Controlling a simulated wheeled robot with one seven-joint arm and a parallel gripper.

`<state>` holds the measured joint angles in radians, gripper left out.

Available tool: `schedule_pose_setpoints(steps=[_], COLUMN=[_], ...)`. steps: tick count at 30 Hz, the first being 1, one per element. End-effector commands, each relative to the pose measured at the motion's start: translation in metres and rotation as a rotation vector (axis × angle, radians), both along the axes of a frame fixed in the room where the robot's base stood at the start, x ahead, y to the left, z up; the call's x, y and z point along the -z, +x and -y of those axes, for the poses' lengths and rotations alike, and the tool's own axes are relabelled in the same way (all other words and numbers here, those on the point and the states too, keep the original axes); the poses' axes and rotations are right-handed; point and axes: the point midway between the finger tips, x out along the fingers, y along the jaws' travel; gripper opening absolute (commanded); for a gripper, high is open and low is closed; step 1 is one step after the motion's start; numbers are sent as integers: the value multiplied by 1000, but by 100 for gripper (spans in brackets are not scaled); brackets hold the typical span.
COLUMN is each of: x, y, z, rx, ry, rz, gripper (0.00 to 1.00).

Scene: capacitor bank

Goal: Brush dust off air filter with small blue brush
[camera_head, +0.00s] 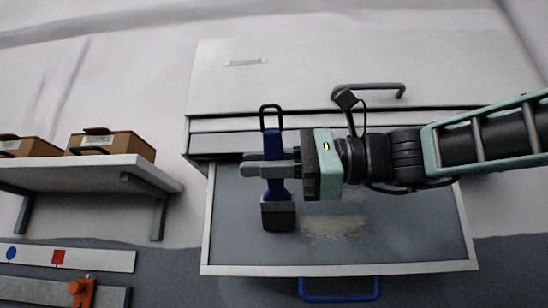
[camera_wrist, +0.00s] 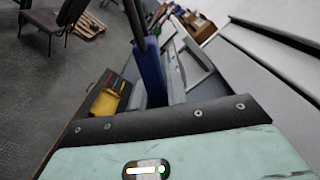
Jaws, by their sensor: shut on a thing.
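In the head view, the small blue brush (camera_head: 271,145) is held upright in the picture, its loop end at the top and its dark bristle head (camera_head: 278,216) at the bottom. My gripper (camera_head: 268,167) is shut on the brush's blue handle. The air filter (camera_head: 400,225) is a grey panel in a pale frame, lying below the brush. A pale tan dust patch (camera_head: 335,226) lies on it, just right of the bristles. I cannot tell whether the bristles touch the filter. In the wrist view, the blue handle (camera_wrist: 150,72) rises beyond the gripper body.
A blue handle (camera_head: 339,297) is on the frame's front edge. A grey cabinet (camera_head: 300,75) with a dark handle (camera_head: 368,87) stands behind. A shelf (camera_head: 100,160) with cardboard boxes (camera_head: 112,144) is at left. The wrist view shows a yellow item (camera_wrist: 104,104) in a tray and a chair (camera_wrist: 55,22).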

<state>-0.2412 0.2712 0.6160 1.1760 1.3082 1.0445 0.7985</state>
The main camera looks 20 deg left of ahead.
Motion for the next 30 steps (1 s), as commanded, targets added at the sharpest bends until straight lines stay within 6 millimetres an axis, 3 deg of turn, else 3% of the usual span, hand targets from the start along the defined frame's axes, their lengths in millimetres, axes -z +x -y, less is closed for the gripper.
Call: schedule_pose_setpoints(steps=[10, 30], x=[3, 4], y=[-2, -65], z=[2, 19], rx=[7, 4], ry=[1, 1], rz=[3, 3], gripper=[0, 0])
